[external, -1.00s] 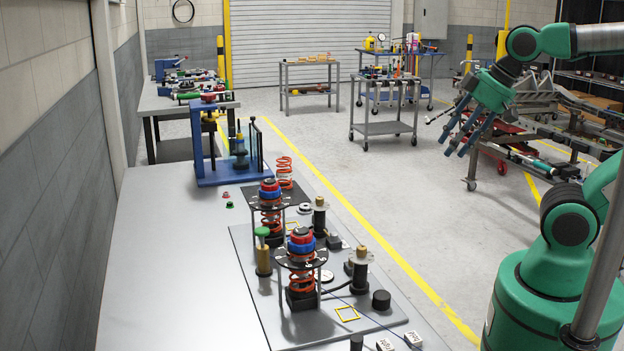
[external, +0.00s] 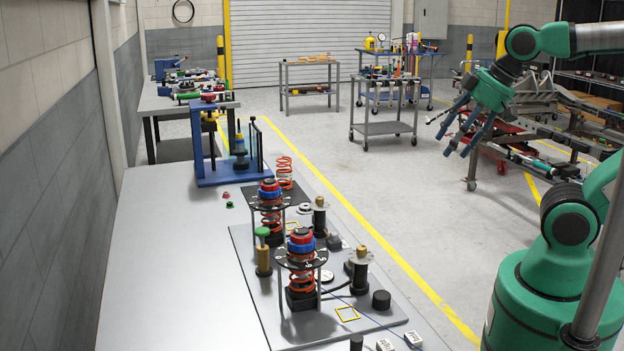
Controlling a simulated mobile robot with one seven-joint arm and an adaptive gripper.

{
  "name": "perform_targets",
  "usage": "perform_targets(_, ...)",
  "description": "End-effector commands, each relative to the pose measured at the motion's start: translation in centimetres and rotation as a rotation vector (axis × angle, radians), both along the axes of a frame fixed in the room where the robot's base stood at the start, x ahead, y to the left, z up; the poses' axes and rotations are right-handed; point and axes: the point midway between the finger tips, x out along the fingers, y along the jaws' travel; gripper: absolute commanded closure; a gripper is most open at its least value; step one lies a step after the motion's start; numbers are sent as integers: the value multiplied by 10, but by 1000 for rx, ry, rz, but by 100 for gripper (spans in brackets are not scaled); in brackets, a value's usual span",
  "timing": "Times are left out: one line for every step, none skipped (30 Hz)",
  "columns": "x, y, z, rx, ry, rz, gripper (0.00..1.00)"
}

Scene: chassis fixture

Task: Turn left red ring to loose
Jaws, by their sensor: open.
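Two spring fixtures stand on the grey workbench, each with a red ring above a blue ring and an orange spring below. The nearer red ring (external: 301,236) is on the front fixture, and the farther red ring (external: 269,185) is behind it and slightly left in the picture. Both stacks look upright, but thread detail is too small to see. My gripper (external: 447,140) is open and empty, its blue fingers pointing down and left. It hangs in the air at upper right, well apart from both fixtures.
A green-capped post (external: 263,252), dark cylinders (external: 359,272) and a black knob (external: 381,299) stand close around the front fixture. A blue press stand (external: 203,145) and a loose orange spring (external: 284,172) are farther back. The left of the workbench (external: 170,260) is clear.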

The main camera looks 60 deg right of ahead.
Motion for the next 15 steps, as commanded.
perform_targets(2,1,3,2,3,1,45)
perform_targets(4,2,4,3,6,1,45)
perform_targets(7,4,7,5,11,1,45)
perform_targets(9,5,9,7,15,2,45)
perform_targets(12,6,11,9,20,2,45)
perform_targets(16,9,15,13,26,0,45)
perform_targets(20,11,18,17,33,0,45)
perform_targets(24,14,21,20,38,1,45)
perform_targets(30,17,25,25,49,1,45)
perform_targets(35,20,29,28,56,-1,45)
perform_targets(40,23,32,31,64,-1,45)
perform_targets(47,28,36,37,76,-2,45)
perform_targets(53,32,40,40,85,-3,45)
perform_targets(59,36,43,44,93,-4,45)
perform_targets(66,41,47,49,105,-6,45)
